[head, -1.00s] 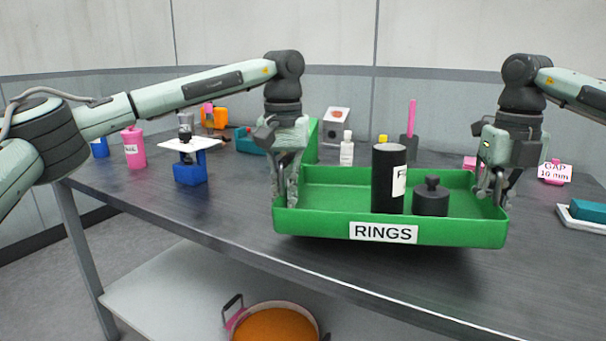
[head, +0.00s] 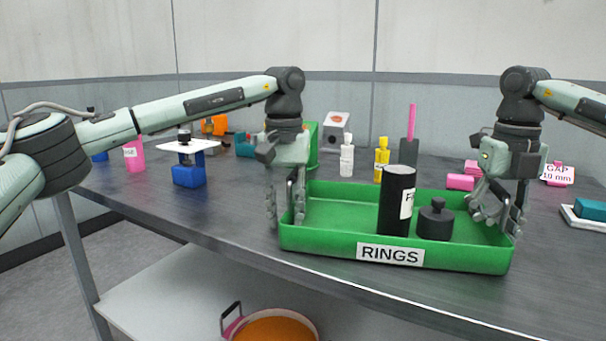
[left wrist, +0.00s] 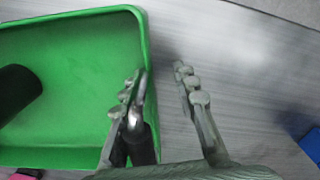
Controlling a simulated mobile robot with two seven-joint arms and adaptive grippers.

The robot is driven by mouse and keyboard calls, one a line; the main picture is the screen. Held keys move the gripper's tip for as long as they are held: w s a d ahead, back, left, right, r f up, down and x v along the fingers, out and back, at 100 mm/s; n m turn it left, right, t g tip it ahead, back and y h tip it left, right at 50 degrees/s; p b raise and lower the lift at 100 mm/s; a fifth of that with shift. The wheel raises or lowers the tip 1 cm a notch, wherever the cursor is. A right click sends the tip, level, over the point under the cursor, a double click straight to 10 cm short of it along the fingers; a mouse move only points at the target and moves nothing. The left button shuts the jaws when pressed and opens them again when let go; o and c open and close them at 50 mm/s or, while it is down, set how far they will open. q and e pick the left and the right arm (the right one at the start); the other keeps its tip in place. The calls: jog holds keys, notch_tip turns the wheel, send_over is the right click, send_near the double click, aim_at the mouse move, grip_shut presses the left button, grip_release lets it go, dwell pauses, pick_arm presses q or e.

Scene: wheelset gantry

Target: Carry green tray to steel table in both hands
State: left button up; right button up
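The green tray (head: 340,247), labelled RINGS, appears to rest level on the steel table (head: 215,215), close to its front edge. It holds a tall black cylinder (head: 396,215) and a short black knobbed piece (head: 435,222). My left gripper (head: 285,212) is at the tray's left end with fingers spread. In the left wrist view, its fingers (left wrist: 160,95) stand apart, one inside the tray wall and one outside. My right gripper (head: 496,215) is at the right end, fingers spread around that end. Its exact contact with the wall is unclear.
Behind the tray stand a white bottle (head: 347,160), a yellow bottle (head: 381,165) and pink blocks (head: 460,182). A blue stand (head: 188,175) is at left. A GAP 10 mm sign (head: 557,174) is at right. An orange-filled pot (head: 275,328) sits on the lower shelf.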

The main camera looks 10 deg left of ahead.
pick_arm(q)
jog(key=o, duration=0.8)
jog(key=shift+r, duration=0.1)
pick_arm(e)
jog(key=shift+f, duration=0.1)
pick_arm(q)
notch_tip(320, 180, up, 12)
jog(key=shift+f, duration=0.1)
pick_arm(e)
jog(key=o, duration=1)
